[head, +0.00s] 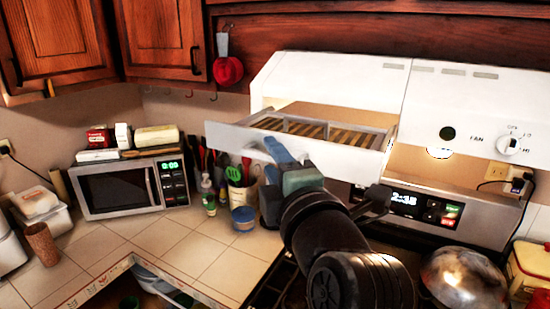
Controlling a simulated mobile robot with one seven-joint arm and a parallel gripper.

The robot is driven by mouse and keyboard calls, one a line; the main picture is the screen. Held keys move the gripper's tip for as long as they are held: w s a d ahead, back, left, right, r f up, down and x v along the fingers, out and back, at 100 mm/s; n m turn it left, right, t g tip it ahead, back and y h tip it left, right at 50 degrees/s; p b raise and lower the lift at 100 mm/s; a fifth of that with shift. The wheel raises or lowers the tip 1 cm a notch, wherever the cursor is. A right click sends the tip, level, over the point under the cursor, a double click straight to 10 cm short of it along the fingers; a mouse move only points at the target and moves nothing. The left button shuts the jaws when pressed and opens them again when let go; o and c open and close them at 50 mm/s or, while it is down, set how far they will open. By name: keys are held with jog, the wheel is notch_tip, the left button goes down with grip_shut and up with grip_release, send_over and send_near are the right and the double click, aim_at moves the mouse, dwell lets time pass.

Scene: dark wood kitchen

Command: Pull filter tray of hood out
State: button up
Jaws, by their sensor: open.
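The white range hood (375,85) is mounted on the wall at the upper right. Its filter tray (340,133), with a slatted brown filter inside, sticks out from the hood's left part toward me. The tray's front panel (238,139) is pale, and my gripper (277,150) is at its lower edge, near the panel's middle. The blue fingers are open. They overlap the panel in the picture, and I cannot tell whether they touch it. My wrist hides part of the space under the tray.
A fan knob (508,145) is on the hood's right. Below are the stove's control panel (415,205) and a metal pot lid (463,278). A microwave (130,187) and utensil holder (243,194) stand on the counter to the left. Wooden cabinets (160,40) hang above.

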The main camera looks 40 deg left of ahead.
grip_shut()
dwell(1.3)
